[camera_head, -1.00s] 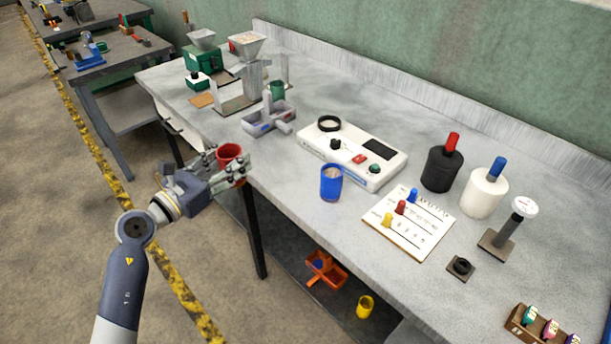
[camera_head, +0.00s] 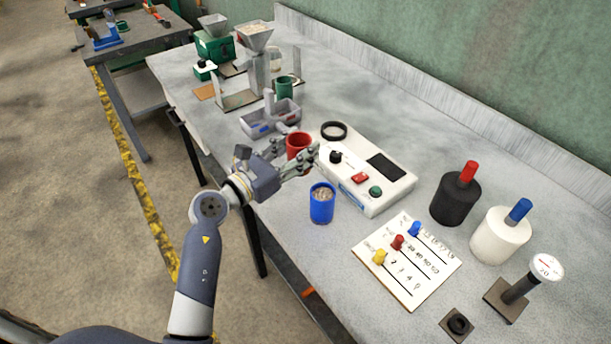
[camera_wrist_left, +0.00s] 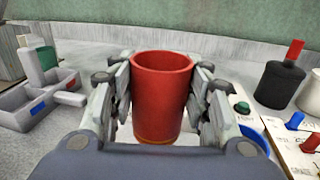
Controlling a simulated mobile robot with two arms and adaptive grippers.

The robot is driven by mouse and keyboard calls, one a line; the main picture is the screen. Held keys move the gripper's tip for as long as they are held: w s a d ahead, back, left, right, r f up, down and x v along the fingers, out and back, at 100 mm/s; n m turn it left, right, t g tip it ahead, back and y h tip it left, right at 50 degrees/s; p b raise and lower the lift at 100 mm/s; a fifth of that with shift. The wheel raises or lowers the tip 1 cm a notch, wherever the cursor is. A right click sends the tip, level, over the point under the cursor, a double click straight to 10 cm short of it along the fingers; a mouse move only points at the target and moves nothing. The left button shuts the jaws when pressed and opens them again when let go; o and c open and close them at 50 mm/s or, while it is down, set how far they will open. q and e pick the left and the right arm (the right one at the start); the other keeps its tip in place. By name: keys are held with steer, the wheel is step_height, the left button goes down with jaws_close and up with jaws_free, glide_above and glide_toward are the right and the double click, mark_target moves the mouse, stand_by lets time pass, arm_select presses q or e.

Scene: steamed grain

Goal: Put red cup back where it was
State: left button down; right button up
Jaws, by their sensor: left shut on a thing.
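The red cup (camera_head: 298,143) is upright between the fingers of my left gripper (camera_head: 296,160), which is shut on it. In the head view they are over the table between the grey divided tray and the white control box. In the left wrist view the red cup (camera_wrist_left: 161,95) fills the middle, with a finger pressed on each side. I cannot tell whether its base touches the table. My right gripper is not in view.
A blue cup (camera_head: 321,204) with grain stands just in front of the white control box (camera_head: 356,191). The grey divided tray (camera_head: 256,128) and a green cup (camera_head: 286,86) are behind to the left. A slider board (camera_head: 408,281) and black (camera_head: 452,204) and white (camera_head: 497,236) containers are at right.

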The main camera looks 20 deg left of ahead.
arm_select(q)
steer(key=f, duration=0.3)
steer(key=shift+s+a+f, duration=0.2)
steer(key=shift+s+f, duration=0.1)
steer(key=shift+s, duration=0.1)
step_height(320, 180, down, 2)
steer(key=shift+w+d+f+b, duration=0.1)
steer(key=shift+w+f+b, duration=0.1)
steer(key=shift+b, duration=0.25)
steer(key=shift+f, duration=0.85)
steer(key=c, duration=1)
jaws_free()
steer(key=shift+o, duration=0.7)
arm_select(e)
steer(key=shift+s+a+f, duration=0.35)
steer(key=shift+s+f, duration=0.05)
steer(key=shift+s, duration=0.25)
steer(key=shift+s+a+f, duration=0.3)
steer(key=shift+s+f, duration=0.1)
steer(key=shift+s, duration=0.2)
arm_select(q)
steer(key=shift+r, duration=0.15)
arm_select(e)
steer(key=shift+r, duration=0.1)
